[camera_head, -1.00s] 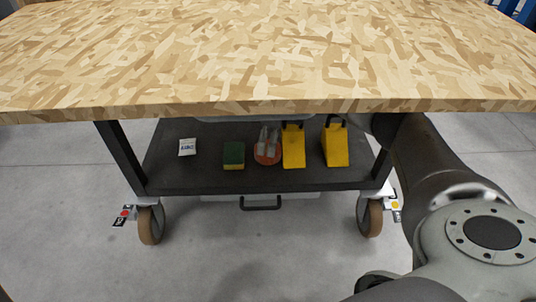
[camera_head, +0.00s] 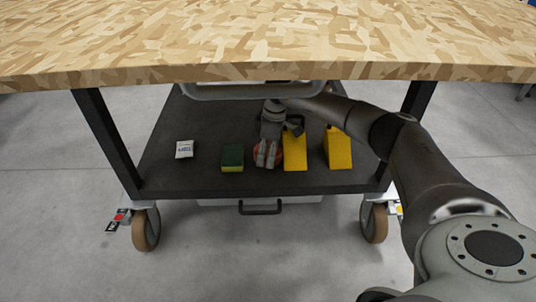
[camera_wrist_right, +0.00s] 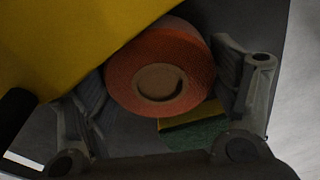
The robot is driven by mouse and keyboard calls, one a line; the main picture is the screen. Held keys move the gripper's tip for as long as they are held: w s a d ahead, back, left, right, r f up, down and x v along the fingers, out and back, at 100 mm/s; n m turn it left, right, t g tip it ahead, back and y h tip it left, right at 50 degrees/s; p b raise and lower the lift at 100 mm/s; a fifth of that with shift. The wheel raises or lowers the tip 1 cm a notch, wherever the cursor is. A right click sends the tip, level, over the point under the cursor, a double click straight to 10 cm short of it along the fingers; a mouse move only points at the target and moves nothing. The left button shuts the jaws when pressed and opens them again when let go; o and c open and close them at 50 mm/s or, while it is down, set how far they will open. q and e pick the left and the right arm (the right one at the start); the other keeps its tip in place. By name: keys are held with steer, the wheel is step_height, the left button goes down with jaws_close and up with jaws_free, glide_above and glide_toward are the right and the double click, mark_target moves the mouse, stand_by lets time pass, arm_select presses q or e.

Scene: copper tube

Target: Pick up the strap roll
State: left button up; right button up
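The strap roll (camera_head: 280,153), an orange-red ring, lies on the dark lower shelf of the cart, partly hidden behind my gripper in the head view. In the right wrist view the roll (camera_wrist_right: 195,65) shows with its tan core open toward the camera. My right gripper (camera_head: 266,154) reaches in under the tabletop and is at the roll. In the right wrist view its two fingers stand apart on either side of the roll, close to it. I cannot tell whether they touch it. My left gripper is not in view.
Two yellow wedges (camera_head: 296,151) (camera_head: 338,149) stand right of the roll; one is close beside it. A green and yellow sponge (camera_head: 232,157) and a white packet (camera_head: 184,149) lie to the left. The wooden tabletop (camera_head: 270,40) overhangs the shelf (camera_head: 205,180).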

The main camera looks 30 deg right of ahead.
steer(key=c, duration=0.6)
steer(key=shift+o, duration=0.2)
